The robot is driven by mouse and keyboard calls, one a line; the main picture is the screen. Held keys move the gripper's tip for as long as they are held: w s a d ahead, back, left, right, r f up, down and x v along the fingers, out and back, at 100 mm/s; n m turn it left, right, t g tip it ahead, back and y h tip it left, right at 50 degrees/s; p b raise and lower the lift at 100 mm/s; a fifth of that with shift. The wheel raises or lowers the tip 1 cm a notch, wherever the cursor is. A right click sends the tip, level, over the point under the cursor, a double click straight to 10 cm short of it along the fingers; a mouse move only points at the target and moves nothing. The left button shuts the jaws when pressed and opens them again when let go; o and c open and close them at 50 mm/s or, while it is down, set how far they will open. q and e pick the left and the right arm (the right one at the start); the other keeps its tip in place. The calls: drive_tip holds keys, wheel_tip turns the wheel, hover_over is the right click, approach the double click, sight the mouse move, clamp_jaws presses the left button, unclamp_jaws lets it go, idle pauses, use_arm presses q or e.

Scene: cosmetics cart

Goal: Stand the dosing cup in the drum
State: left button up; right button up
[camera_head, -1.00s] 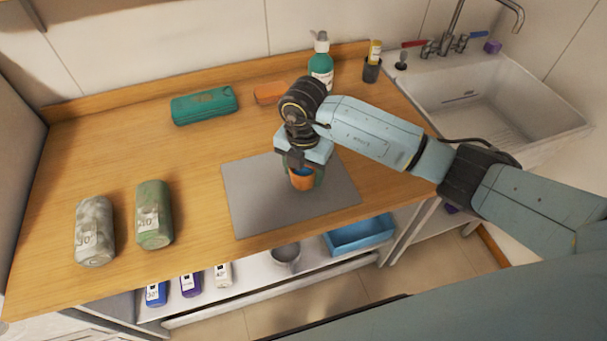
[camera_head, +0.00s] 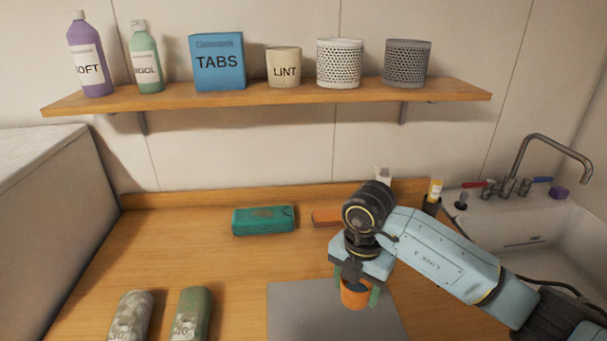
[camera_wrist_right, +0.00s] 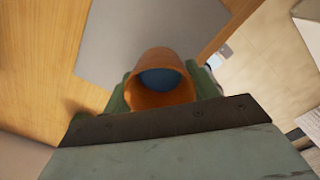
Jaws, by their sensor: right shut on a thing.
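The dosing cup appears to be the orange cup (camera_head: 354,297), upright with something blue inside. My right gripper (camera_head: 356,291) is shut on it, one finger on each side, above the grey mat (camera_head: 320,315). In the right wrist view, the orange cup (camera_wrist_right: 162,98) sits between the greenish fingers (camera_wrist_right: 160,92). On the shelf stand two perforated round containers, one white (camera_head: 339,62) and one grey (camera_head: 407,62). Either could be the drum; I cannot tell which. Their insides are hidden. My left gripper is not in view.
The wooden shelf (camera_head: 270,98) also holds a purple bottle (camera_head: 90,58), a green bottle (camera_head: 146,60), a blue TABS box (camera_head: 218,62) and a LINT pot (camera_head: 284,68). A teal case (camera_head: 264,220) lies on the counter. The sink (camera_head: 545,240) is at right.

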drive_tip(key=n, duration=0.3)
drive_tip(key=d+n, duration=0.1)
drive_tip(key=n, duration=0.2)
drive_tip(key=shift+r+b, duration=0.1)
drive_tip(key=shift+b, duration=0.3)
drive_tip(key=n, duration=0.2)
drive_tip(key=d+n, duration=0.1)
drive_tip(key=n, duration=0.2)
drive_tip(key=shift+s+r+b, duration=0.1)
drive_tip(key=shift+s+b, duration=0.05)
drive_tip(key=shift+b, duration=0.2)
drive_tip(key=n, duration=0.5)
drive_tip(key=shift+s+d+r+n+b, duration=0.1)
drive_tip(key=shift+s+d+n+b, duration=0.1)
drive_tip(key=shift+d+n+b, duration=0.15)
drive_tip(key=s+d+n+b, duration=0.1)
drive_tip(key=n, duration=0.8)
drive_tip(key=s+d+n+b, duration=0.1)
drive_tip(key=n, duration=0.8)
drive_tip(key=s+d+n+b, duration=0.1)
drive_tip(key=d+n, duration=0.1)
drive_tip(key=n, duration=0.7)
drive_tip(key=shift+d+r+n, duration=0.1)
drive_tip(key=shift+r+n, duration=0.05)
drive_tip(key=shift+n, duration=0.1)
